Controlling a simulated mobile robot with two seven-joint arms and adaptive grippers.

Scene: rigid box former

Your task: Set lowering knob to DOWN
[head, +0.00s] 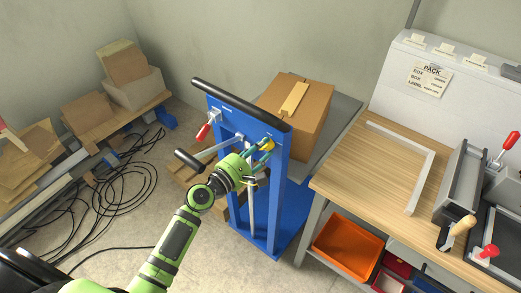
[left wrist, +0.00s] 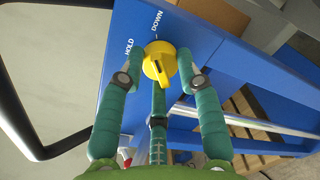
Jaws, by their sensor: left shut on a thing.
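The yellow lowering knob (left wrist: 160,62) sits on the blue upright frame in the left wrist view, with the labels HOLD (left wrist: 129,48) and DOWN (left wrist: 157,21) printed beside it. A short white tick lies between the knob and DOWN. I cannot tell surely which label the knob points at. My left gripper (left wrist: 164,72) has its green fingers around the knob and is shut on it. In the head view the left gripper (head: 263,152) reaches the right part of the blue frame (head: 245,113), with the knob (head: 270,144) mostly hidden by the fingers. My right gripper is not in view.
A black handlebar (head: 240,103) tops the frame. A red-handled lever (head: 203,131) and a black-gripped bar (head: 189,159) are on its left. A cardboard box (head: 300,110) stands behind. A wooden workbench (head: 365,165) is at right; black cables (head: 125,185) lie on the floor at left.

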